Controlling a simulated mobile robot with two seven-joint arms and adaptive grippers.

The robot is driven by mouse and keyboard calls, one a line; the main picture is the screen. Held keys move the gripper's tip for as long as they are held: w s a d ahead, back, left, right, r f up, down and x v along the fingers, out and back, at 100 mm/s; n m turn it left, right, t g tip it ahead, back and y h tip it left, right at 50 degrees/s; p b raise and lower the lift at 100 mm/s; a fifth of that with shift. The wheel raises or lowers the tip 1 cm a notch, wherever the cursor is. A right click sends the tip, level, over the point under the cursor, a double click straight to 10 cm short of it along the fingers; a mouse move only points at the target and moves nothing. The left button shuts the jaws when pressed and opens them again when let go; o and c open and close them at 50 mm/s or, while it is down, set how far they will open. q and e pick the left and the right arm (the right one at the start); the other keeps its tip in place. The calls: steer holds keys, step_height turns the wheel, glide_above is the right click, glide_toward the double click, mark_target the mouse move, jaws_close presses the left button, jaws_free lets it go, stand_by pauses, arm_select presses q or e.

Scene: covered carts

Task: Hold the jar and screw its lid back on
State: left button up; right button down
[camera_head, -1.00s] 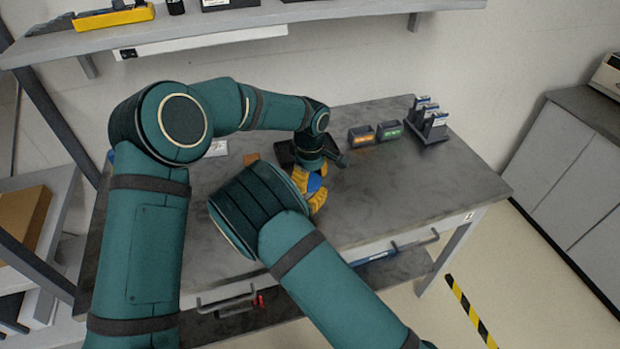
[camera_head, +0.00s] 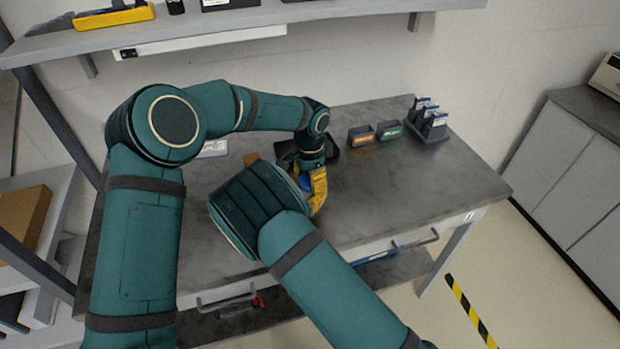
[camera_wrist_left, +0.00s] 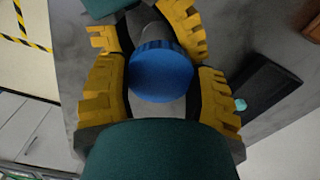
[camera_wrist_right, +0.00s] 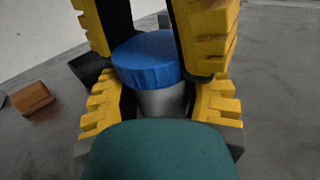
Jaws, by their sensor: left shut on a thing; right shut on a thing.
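The jar is a grey cylinder (camera_wrist_right: 163,102) standing upright, with a ribbed blue lid (camera_wrist_left: 161,72) on its top. How tightly the lid sits, I cannot tell. My left gripper (camera_head: 312,190) comes from above and is shut on the lid, its yellow fingers on either side of it in the left wrist view. My right gripper (camera_wrist_right: 160,95) comes from the side and is shut on the jar body below the lid. In the head view my right forearm hides most of the jar, and only a bit of blue shows beside the yellow finger.
On the grey workbench (camera_head: 420,185), a dark tray (camera_wrist_left: 262,92) lies behind the jar, with a brown block (camera_wrist_right: 32,97) nearby. Orange- (camera_head: 361,135) and green-labelled boxes (camera_head: 389,130) and a rack (camera_head: 430,124) stand farther back. The bench's right part is clear.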

arm_select(q)
steer(key=m, duration=0.5)
steer(key=o, duration=1.2)
steer(key=shift+o, duration=0.2)
steer(key=shift+r, duration=2.25)
steer(key=shift+o, duration=0.4)
